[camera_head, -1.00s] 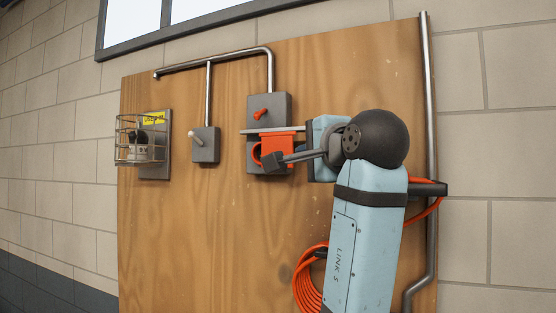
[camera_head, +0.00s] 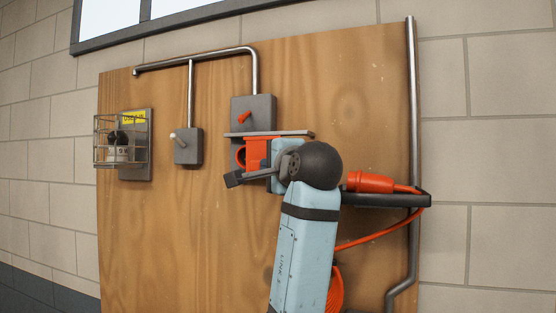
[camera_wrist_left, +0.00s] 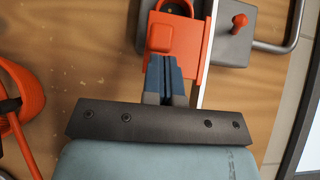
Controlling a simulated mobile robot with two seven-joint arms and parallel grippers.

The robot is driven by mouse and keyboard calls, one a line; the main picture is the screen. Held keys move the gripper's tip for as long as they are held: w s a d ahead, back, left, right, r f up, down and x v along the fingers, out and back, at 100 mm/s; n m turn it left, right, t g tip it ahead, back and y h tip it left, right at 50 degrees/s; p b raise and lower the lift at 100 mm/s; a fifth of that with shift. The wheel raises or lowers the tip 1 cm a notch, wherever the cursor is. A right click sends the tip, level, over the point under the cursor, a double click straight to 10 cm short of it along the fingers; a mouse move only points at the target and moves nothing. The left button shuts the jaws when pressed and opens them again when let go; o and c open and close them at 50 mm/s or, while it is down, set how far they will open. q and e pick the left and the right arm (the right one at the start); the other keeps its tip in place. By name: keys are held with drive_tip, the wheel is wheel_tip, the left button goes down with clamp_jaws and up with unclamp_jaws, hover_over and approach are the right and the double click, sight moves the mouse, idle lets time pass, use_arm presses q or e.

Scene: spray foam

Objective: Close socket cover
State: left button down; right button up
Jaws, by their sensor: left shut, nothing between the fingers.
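A grey socket box (camera_head: 266,104) with a red lever (camera_head: 245,117) is on the wooden board. Below the lever is a red socket part (camera_head: 257,147) with a round opening. In the left wrist view the shut, empty fingers (camera_wrist_left: 172,66) point at the red socket part (camera_wrist_left: 172,37), beside the plate (camera_wrist_left: 209,50). I cannot tell whether they touch. My right gripper is not in view.
An orange plug (camera_head: 368,182) rests on a black holder (camera_head: 380,200) at right, its cable hanging below. Metal pipes (camera_head: 413,120) run along the board. The board's lower left is clear.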

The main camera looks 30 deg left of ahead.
use_arm(q)
drive_tip(key=shift+a, duration=0.15)
drive_tip(key=a, duration=0.2)
drive_tip(key=s+a, duration=0.1)
drive_tip(key=a, duration=0.2)
drive_tip(key=shift+s+a, duration=0.1)
drive_tip(key=shift+s, duration=0.05)
idle(0.5)
